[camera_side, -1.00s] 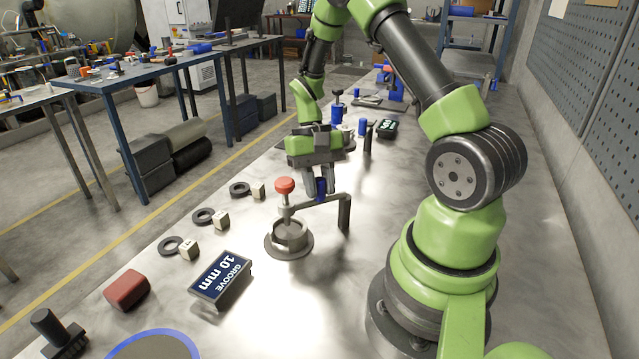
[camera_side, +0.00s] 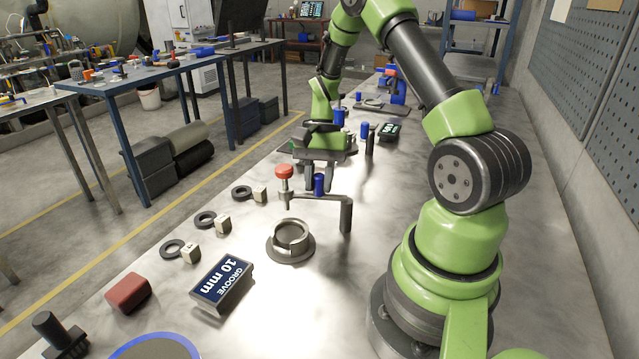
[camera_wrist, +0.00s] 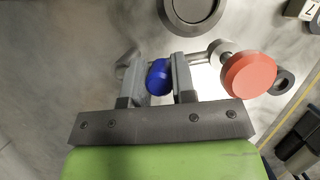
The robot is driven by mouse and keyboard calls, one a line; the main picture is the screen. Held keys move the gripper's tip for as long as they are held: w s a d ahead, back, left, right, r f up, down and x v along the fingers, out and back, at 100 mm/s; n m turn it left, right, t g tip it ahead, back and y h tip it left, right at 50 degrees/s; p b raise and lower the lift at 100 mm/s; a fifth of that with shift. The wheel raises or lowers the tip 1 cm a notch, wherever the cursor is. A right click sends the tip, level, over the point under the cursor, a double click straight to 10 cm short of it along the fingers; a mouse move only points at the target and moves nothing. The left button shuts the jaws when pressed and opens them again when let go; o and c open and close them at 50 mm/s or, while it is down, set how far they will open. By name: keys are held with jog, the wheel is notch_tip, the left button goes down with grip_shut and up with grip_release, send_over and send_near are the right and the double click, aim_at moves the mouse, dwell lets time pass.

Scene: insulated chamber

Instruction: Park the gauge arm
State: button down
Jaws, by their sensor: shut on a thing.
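The gauge arm (camera_side: 333,197) is a grey bar reaching left from a post, with a red knob (camera_side: 284,171) on a plunger at its free end. A blue handle (camera_side: 319,184) stands on the bar. My gripper (camera_side: 318,187) is shut on this handle; the wrist view shows the blue handle (camera_wrist: 159,77) between the fingers, with the red knob (camera_wrist: 248,74) to their right. The round cup-like seat (camera_side: 291,243) stands on the table nearer the side camera. The plunger hangs behind it, clear of the seat, whose opening shows.
A dark "GROOVE 10 mm" display (camera_side: 222,283) stands front left of the seat. Several black rings (camera_side: 173,249) with small pale blocks (camera_side: 191,252) lie in a row at the left. A red block (camera_side: 128,292) lies near the front. Another post (camera_side: 369,140) stands farther back.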

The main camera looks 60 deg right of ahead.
jog(key=s+d+m+t+h, duration=0.1)
jog(key=d+m+t, duration=0.4)
jog(key=m, duration=0.9)
jog(key=shift+s+d+h, duration=0.3)
jog(key=shift+s+d, duration=0.1)
jog(key=shift+d, duration=0.15)
jog(key=c, duration=0.9)
grip_release()
jog(key=shift+c, duration=0.2)
jog(key=v, duration=1)
